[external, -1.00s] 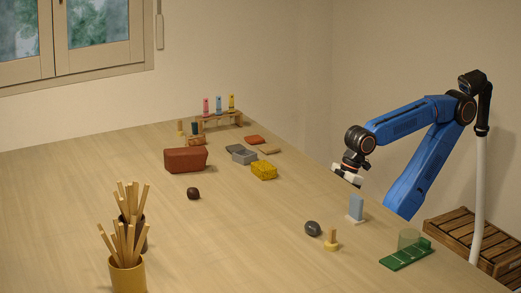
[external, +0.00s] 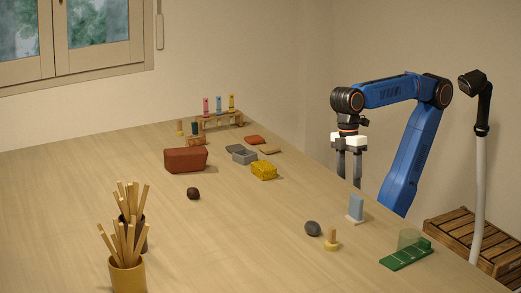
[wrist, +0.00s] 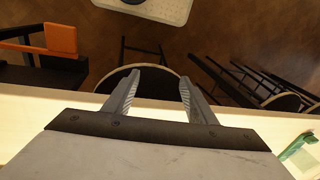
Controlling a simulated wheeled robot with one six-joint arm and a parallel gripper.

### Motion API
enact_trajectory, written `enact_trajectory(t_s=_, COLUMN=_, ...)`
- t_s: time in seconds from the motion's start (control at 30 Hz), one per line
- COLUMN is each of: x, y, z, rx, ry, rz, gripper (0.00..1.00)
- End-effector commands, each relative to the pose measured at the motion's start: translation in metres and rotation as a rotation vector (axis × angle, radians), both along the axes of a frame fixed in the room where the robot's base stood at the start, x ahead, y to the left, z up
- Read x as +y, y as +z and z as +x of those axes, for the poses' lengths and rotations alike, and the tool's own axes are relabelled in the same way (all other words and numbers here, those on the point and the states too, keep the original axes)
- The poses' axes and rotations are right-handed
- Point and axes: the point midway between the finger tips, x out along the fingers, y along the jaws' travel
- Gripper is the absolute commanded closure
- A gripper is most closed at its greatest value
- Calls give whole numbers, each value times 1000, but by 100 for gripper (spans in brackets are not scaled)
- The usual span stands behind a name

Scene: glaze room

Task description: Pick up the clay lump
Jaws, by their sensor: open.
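Two small rounded lumps lie on the table. One is dark brown (external: 193,193), left of the middle. The other is dark grey (external: 313,228), near the right edge. I cannot tell for sure which one is the clay lump. My gripper (external: 349,166) points down by the table's right edge, behind and to the right of both lumps and touching neither. In the wrist view its two fingers (wrist: 160,82) are apart with nothing between them. Neither lump shows in the wrist view.
A blue upright piece (external: 356,207), a wooden-handled stamp (external: 332,241) and a green strip (external: 407,254) line the right edge. A yellow pot (external: 128,277) holds sticks.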

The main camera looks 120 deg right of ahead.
Motion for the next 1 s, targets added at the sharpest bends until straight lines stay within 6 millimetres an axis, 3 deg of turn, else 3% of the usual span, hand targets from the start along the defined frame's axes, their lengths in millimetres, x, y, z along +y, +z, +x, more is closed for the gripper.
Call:
enact_trajectory(t_s=0.1, x=21, y=41, z=-1, rx=88, ry=48, rz=21, gripper=49)
enact_trajectory(t_s=0.27, x=31, y=80, z=20, rx=143, ry=18, rz=-1, gripper=49)
enact_trajectory(t_s=0.47, x=27, y=115, z=83, rx=133, ry=-140, rz=-76, gripper=49)
enact_trajectory(t_s=0.7, x=20, y=153, z=172, rx=90, ry=-374, rz=-170, gripper=49)
enact_trajectory(t_s=1.0, x=11, y=188, z=282, rx=12, ry=-681, rz=-262, gripper=49)
